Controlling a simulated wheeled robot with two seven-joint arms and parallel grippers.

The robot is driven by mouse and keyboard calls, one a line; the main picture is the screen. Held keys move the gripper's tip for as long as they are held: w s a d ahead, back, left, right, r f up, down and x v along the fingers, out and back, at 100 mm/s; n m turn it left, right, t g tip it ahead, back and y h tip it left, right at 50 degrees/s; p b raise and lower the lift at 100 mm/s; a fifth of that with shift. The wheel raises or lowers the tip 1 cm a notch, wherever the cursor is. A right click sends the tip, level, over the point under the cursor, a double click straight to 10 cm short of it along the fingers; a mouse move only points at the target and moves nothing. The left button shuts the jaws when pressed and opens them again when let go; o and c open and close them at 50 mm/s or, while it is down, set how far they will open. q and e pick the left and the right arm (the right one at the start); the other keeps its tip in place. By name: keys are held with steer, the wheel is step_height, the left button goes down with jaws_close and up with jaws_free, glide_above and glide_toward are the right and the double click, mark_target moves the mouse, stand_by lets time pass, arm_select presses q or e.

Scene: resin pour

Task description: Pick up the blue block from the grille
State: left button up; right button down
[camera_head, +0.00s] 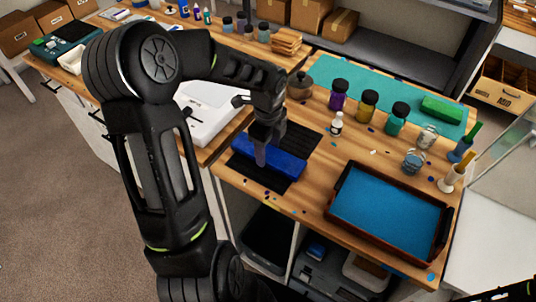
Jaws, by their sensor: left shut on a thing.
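The blue block (286,166) is a long dark blue bar on the black grille (306,138), near the front left edge of the wooden table. My left gripper (261,157) points down over the block and is shut on it, left of its middle. One finger shows against the block's near side; the far finger is hidden. I cannot tell whether the block touches the grille or is slightly raised. My right gripper is not in view; only a dark piece of my other arm shows at the bottom right corner.
A brown tray with a blue inside (445,238) stands at the right. Small coloured chips lie about the table.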

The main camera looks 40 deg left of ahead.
mark_target(268, 152)
arm_select(q)
jaws_close()
stand_by(0.3)
step_height(268, 152, up, 10)
steer(key=shift+b, duration=0.45)
stand_by(0.7)
